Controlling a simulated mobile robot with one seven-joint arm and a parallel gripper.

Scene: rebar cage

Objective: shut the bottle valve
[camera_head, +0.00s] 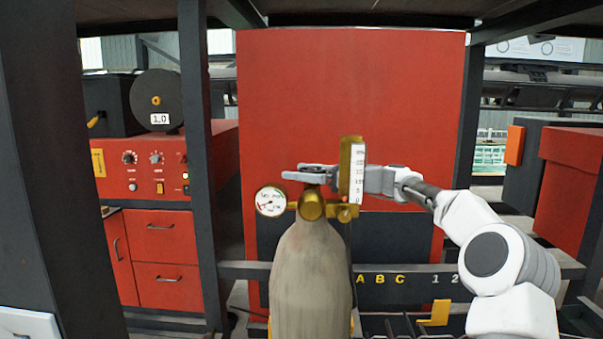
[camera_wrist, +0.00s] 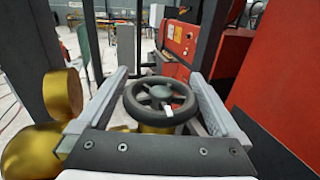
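The grey gas bottle (camera_head: 310,270) stands upright in the head view, with a brass valve body (camera_head: 312,205) on top. The valve's dark round handwheel (camera_wrist: 160,101) shows in the wrist view, with a small white mark on its near rim. My gripper (camera_head: 305,175) reaches in from the right at the height of the valve top. In the wrist view my gripper (camera_wrist: 158,72) has its two fingers wide apart, one on each side of the handwheel. A narrow gap seems to show at the left; contact at the right is unclear. In the head view the handwheel is mostly hidden.
A round pressure gauge (camera_head: 271,201) sits left of the valve. A brass flow meter with a white scale (camera_head: 357,172) stands upright at the right, in front of my gripper. A red panel (camera_head: 350,100) is behind. A red control cabinet (camera_head: 150,170) stands at the left.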

